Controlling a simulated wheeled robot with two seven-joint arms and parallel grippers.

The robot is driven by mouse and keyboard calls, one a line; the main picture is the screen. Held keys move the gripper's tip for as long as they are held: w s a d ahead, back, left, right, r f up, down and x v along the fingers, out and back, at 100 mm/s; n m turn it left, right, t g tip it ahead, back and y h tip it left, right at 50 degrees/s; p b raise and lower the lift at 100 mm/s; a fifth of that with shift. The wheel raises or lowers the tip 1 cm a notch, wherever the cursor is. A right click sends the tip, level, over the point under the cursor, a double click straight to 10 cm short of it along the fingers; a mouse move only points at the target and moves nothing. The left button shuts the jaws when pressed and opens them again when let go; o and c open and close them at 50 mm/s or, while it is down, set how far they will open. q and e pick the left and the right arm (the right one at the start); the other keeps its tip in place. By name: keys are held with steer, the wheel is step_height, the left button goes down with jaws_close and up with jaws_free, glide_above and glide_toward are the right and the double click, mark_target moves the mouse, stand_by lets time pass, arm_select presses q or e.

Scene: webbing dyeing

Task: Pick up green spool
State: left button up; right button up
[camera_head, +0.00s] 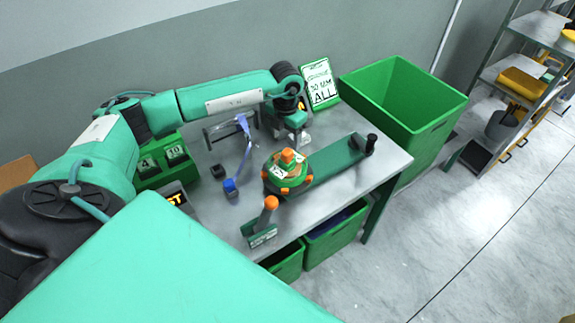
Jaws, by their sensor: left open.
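A round green piece with orange knobs and a white label (272,178), which looks like the green spool, sits on the near end of a long green winding device on the grey table (345,122). My left arm reaches in from the left. My left gripper (300,140) points down over the table, just behind the green piece and apart from it. It is open, and nothing shows between its fingers, though they are small and partly dark. My right gripper is not in view.
A large green bin (405,95) stands right of the table. A white sign (319,83) is behind the gripper. Blue webbing (245,125) runs to a small blue block (230,187). An orange-knobbed lever (270,203) is at the front edge. Green boxes (334,238) sit below.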

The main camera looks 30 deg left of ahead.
mark_target(287, 151)
arm_select(q)
step_height(287, 151, down, 3)
steer(key=shift+w+f+p, duration=0.1)
steer(key=shift+w+p, duration=0.05)
steer(key=shift+p, duration=0.15)
steer(key=shift+d+f+p, duration=0.1)
steer(key=shift+f+p, duration=0.35)
steer(key=shift+p, duration=0.05)
steer(key=f+p, duration=0.1)
steer(key=f, duration=0.1)
steer(key=f+p, duration=0.1)
steer(key=f, duration=0.1)
steer(key=shift+s+d+f, duration=0.1)
steer(key=shift+s+f, duration=0.1)
jaws_close()
